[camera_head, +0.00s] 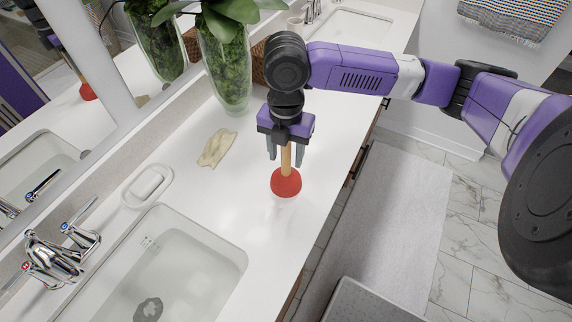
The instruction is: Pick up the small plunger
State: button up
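The small plunger (286,182) has a red rubber cup and a light wooden handle. It stands upright on the white counter, to the right of the near sink. My gripper (286,157) points down over it, with its two grey fingers on either side of the upper handle. The fingers look spread, with gaps between them and the handle. The top of the handle is hidden by the gripper body.
The white counter (240,190) holds a crumpled beige cloth (216,147), a soap dish (148,186), a glass vase (226,75) with a plant, and a sink (190,265) with a chrome faucet (55,255). A mirror stands along the left. The counter's front edge is just right of the plunger.

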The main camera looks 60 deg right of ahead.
grip_shut()
jog(key=shift+r, duration=0.1)
